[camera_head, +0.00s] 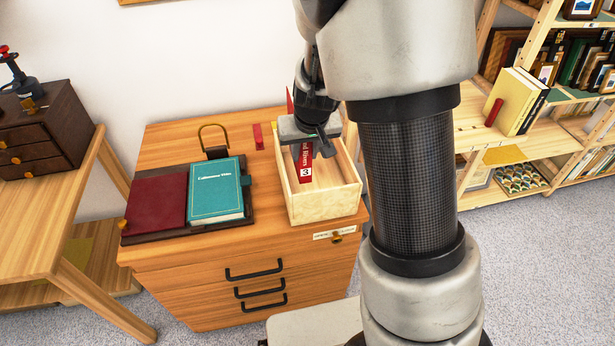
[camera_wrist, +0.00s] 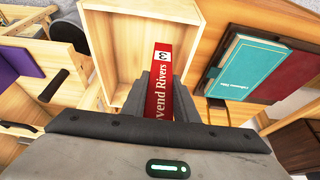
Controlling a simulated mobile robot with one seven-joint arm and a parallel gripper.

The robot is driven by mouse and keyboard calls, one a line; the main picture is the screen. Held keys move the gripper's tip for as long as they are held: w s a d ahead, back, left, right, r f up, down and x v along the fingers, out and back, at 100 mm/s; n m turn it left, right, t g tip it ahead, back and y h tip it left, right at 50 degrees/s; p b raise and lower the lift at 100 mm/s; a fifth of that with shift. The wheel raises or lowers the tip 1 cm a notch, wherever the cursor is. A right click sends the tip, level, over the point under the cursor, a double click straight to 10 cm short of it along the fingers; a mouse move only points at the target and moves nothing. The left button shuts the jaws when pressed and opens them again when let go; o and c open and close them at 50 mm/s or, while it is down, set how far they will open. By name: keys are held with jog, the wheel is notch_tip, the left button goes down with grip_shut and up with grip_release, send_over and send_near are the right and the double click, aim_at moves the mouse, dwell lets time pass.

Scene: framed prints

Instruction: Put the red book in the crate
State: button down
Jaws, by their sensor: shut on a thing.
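The red book (camera_head: 305,163), with white lettering and a "3" on its spine, is held in my gripper (camera_head: 311,142). In the wrist view the red book (camera_wrist: 162,84) sits between the two dark fingers of my gripper (camera_wrist: 161,98). The crate (camera_head: 327,209) is a pale, open-topped wooden box on the desk's right side. The book's lower end shows against the crate's inside in the head view; I cannot tell whether it touches the floor. The crate (camera_wrist: 97,62) also shows in the wrist view, beside the book. My arm hides the area right of the crate.
A teal book (camera_head: 216,192) and a dark red one (camera_head: 157,204) lie on a dark tray left of the crate. A metal loop stand (camera_head: 213,140) and a small red item (camera_head: 258,136) are behind. A shelf with a yellow book (camera_head: 513,102) stands to the right.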

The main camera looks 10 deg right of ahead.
aim_at(306, 167)
jog(key=shift+f+b, duration=0.9)
jog(key=shift+f, duration=2.1)
jog(key=shift+f, duration=0.15)
jog(key=c, duration=1.4)
grip_release()
